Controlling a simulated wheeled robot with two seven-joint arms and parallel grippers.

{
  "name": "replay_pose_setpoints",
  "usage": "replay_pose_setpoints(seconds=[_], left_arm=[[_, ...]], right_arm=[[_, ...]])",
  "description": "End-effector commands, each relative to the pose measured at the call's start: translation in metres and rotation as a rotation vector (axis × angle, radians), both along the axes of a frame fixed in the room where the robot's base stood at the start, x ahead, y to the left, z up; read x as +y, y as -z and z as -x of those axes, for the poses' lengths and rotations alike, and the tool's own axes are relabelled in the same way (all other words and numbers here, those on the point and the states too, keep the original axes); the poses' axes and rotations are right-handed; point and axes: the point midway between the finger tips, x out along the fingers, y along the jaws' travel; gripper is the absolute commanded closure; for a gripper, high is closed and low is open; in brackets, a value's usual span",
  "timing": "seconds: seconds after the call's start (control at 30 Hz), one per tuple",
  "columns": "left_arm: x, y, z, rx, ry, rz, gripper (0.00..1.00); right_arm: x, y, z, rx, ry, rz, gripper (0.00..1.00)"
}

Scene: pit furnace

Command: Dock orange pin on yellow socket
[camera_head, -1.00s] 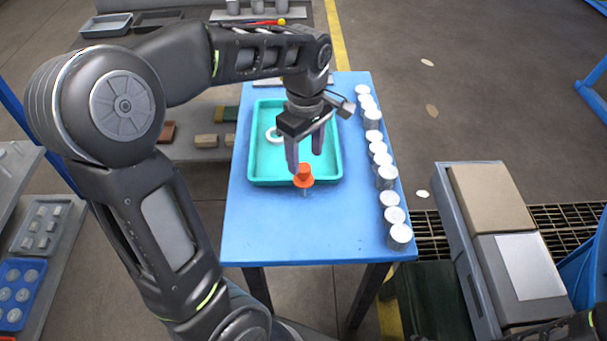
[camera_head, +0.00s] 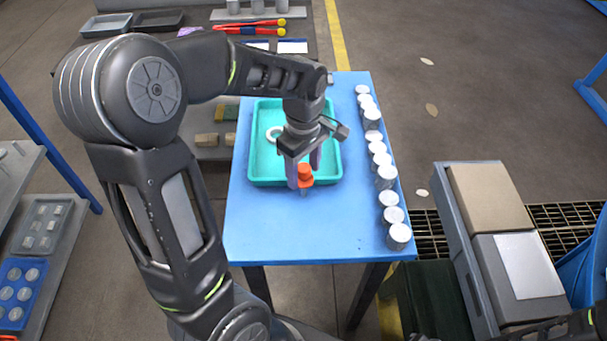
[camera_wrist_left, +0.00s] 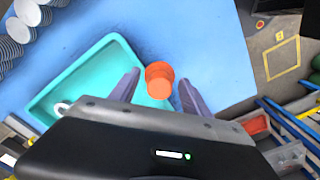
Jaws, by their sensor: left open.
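The orange pin (camera_head: 305,176) stands at the near edge of the teal tray on the blue table. Its lower end is small and hard to make out. My left gripper (camera_head: 304,175) is open and low, with its fingers around the orange pin. In the left wrist view the orange pin (camera_wrist_left: 159,81) shows between the two open fingers (camera_wrist_left: 155,88), with a gap on both sides. I cannot make out a yellow socket in either view. My right gripper is not in view.
The teal tray (camera_head: 258,165) holds a white ring (camera_head: 273,134). Several silver cylinders (camera_head: 386,177) line the right edge of the blue table (camera_head: 300,235). The table's front part is clear. A grey cabinet (camera_head: 455,225) with boxes stands at right.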

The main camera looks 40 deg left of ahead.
Motion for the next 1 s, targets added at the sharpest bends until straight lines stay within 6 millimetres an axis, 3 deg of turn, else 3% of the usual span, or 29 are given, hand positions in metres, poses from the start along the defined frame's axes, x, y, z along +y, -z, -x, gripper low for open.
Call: replay_pose_setpoints(seconds=[0.4, 1.0], left_arm=[[0.0001, -0.0004, -0.0002, 0.000, 0.000, 0.000, 0.46], [0.0001, -0.0004, -0.0001, 0.000, 0.000, 0.000, 0.95]], right_arm=[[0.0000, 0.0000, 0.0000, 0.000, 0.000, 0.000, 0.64], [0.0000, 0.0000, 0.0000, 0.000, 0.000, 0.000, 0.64]])
